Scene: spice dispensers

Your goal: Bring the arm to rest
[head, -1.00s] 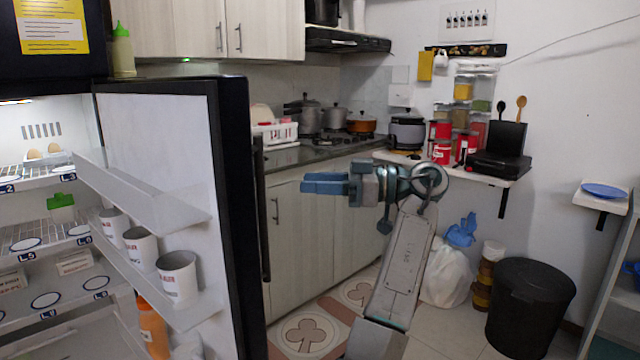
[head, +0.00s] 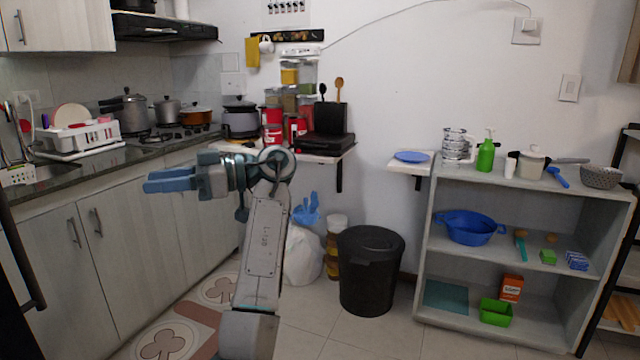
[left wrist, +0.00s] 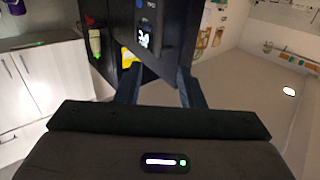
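My left arm rises from the bottom of the head view and bends at the elbow. Its gripper (head: 152,180) points left in front of the grey lower cabinets, empty and clear of everything. In the left wrist view the two dark fingers (left wrist: 160,75) stand apart with nothing between them, so the gripper is open. Behind them is a dark appliance with a small lit display (left wrist: 146,32). My right gripper is in neither view.
A counter (head: 110,160) with a dish rack (head: 80,137) and pots runs along the left. A black bin (head: 370,270) stands on the floor. A grey shelf unit (head: 425,270) with bowls and bottles is at right. Open floor lies in front.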

